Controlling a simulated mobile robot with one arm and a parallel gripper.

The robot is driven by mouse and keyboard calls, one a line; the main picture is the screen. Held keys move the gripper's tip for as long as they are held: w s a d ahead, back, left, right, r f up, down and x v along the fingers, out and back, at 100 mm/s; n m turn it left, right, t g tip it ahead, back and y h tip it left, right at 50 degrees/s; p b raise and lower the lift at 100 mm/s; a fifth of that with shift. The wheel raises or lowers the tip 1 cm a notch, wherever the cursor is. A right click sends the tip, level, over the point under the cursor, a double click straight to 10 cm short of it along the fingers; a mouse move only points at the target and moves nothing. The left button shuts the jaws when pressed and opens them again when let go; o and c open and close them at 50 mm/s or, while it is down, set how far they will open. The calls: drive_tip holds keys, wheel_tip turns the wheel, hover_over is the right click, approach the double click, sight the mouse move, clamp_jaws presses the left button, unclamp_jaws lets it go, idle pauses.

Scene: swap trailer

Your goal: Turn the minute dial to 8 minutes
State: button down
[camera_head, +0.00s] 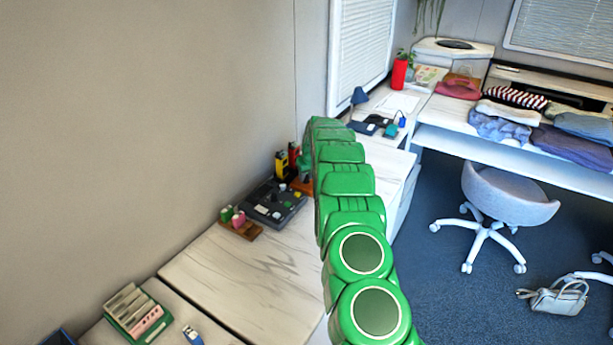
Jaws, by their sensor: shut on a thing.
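My green arm rises from the bottom centre and bends over at the top, towards the desk along the left wall. Its far end is hidden behind its own links, so my gripper and what it holds do not show. A dark panel (272,203) with small knobs and parts lies on this desk, just left of the arm. I cannot make out the minute dial or its setting at this size.
A brown tray with small coloured pieces (240,227) sits in front of the panel. Yellow and red items (286,160) stand behind it. A green box (138,315) is nearer. The marble-patterned desktop (235,280) has bare room. A grey chair (510,195) stands right.

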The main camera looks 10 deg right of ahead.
drive_tip(key=shift+a+m+h, duration=0.1)
drive_tip(key=shift+m+h, duration=0.4)
drive_tip(key=shift+m, duration=0.75)
drive_tip(key=shift+a+m+h, duration=0.1)
drive_tip(key=shift+m+h, duration=0.4)
drive_tip(key=shift+m, duration=0.75)
drive_tip(key=shift+d, duration=0.1)
drive_tip(key=c, duration=0.9)
unclamp_jaws()
drive_tip(key=shift+r, duration=0.1)
drive_tip(key=shift+v, duration=3.85)
